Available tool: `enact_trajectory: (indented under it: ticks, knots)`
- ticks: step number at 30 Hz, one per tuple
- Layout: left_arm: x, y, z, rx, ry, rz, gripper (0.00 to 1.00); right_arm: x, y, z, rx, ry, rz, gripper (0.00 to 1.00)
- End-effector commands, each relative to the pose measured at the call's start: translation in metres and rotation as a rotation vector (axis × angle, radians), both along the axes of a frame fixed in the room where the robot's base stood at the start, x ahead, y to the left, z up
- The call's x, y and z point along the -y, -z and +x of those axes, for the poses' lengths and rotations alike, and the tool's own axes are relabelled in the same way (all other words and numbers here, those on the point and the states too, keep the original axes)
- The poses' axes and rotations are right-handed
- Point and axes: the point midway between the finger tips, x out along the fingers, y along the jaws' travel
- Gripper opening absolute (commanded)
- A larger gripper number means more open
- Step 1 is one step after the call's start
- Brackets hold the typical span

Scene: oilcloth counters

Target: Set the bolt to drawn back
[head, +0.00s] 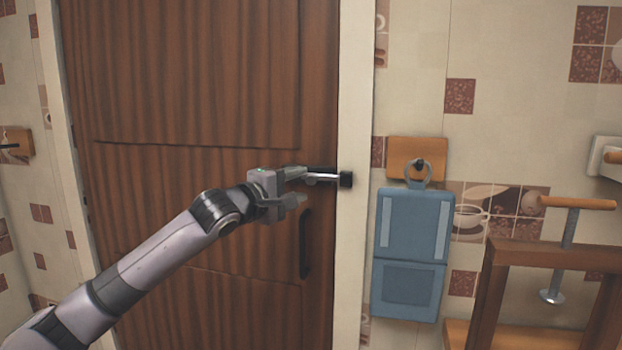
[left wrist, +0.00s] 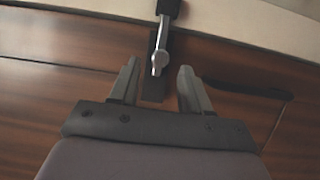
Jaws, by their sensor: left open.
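The bolt (head: 324,179) is a silver rod on a dark plate at the right edge of the brown wooden door (head: 190,80). Its far end reaches the black keeper (head: 346,180) on the white door frame. In the left wrist view the bolt (left wrist: 165,35) has a rounded silver knob at its near end, and its tip meets the keeper (left wrist: 169,7). My left gripper (head: 303,185) is open and empty at the bolt. In the left wrist view the knob appears just beyond the gap between the fingertips (left wrist: 157,67); contact cannot be told. My right gripper is out of view.
A dark door handle (head: 305,243) is just below my left gripper. A blue hanging item (head: 411,240) hangs from a hook on an orange plate (head: 403,150) right of the frame. A wooden frame with a screw clamp (head: 495,270) stands at the lower right.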

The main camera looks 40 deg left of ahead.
Motion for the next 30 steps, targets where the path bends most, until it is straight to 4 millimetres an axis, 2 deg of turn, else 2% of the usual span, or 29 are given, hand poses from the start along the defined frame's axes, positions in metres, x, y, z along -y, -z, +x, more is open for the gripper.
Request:
enact_trajectory:
  ticks: [6,15,28,29,30]
  knots:
    - [-0.003,-0.004,0.023,0.001,-0.002,-0.001,0.47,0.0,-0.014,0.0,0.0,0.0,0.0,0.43]
    - [-0.006,-0.002,0.048,0.001,-0.002,0.0,0.47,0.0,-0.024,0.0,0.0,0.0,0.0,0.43]
    - [-0.006,0.001,0.054,-0.001,0.0,0.003,0.47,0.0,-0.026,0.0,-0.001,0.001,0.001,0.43]
    - [-0.006,0.001,0.054,-0.001,0.0,0.003,0.44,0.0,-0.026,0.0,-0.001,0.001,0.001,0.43]
    - [-0.006,0.001,0.054,-0.001,0.0,0.003,0.31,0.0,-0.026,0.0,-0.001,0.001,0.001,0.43]
